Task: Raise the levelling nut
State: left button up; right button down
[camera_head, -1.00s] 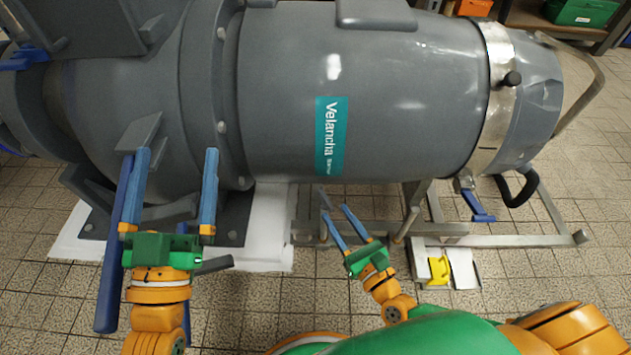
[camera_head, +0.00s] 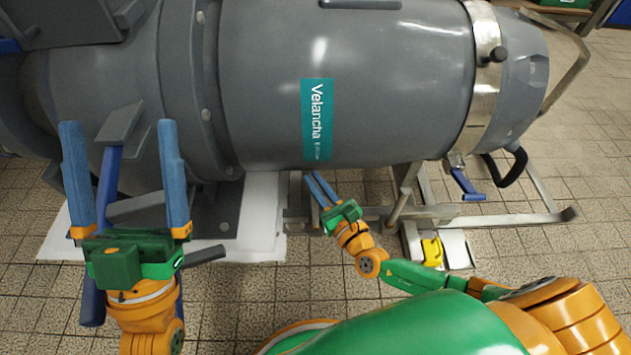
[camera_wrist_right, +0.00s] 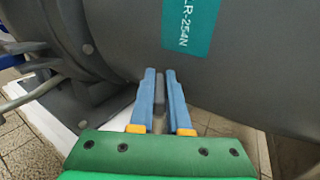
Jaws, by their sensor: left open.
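I cannot make out the levelling nut for certain in either view. My right gripper (camera_head: 309,176) is at the underside of the large grey pump body (camera_head: 400,100), by the steel frame (camera_head: 480,222). Its two blue fingers are close together. The right wrist view shows these fingers (camera_wrist_right: 160,72) with a narrow gap and a small grey piece (camera_wrist_right: 160,90) in it; I cannot tell whether they grip it.
The grey foot plate (camera_head: 222,225) stands on a white plinth (camera_head: 262,215) left of my right gripper. A blue-handled valve (camera_head: 467,186) and a black handle (camera_head: 512,168) hang at the right. A yellow piece (camera_head: 432,250) sits low on the frame. Tiled floor is open in front.

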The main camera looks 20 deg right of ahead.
jog(key=m+h, duration=0.2)
jog(key=h, duration=0.1)
jog(key=shift+a+t+p, duration=0.1)
jog(key=shift+t+p, duration=0.2)
jog(key=shift+p, duration=0.1)
jog(key=shift+m+h, duration=0.3)
jog(key=shift+h, duration=0.2)
pick_arm(q)
jog(key=w+f+g+y, duration=0.2)
jog(key=w+f+g, duration=0.1)
jog(key=f, duration=0.1)
pick_arm(e)
jog(key=shift+m+h, duration=0.4)
jog(key=shift+h, duration=0.1)
jog(key=shift+m+h, duration=0.6)
jog(key=shift+h, duration=0.4)
pick_arm(q)
jog(key=shift+s+r+t+h+b, duration=0.25)
jog(key=shift+s+r+t+h, duration=0.4)
jog(key=shift+s+r+t, duration=0.35)
jog(key=shift+s+r+t+h+b, duration=0.2)
jog(key=shift+s+r+t+h, duration=0.45)
jog(key=shift+r, duration=0.5)
pick_arm(e)
jog(key=shift+m+g+h, duration=0.4)
jog(key=shift+m+h, duration=0.4)
jog(key=shift+h, duration=0.5)
jog(key=c, duration=0.9)
grip_release()
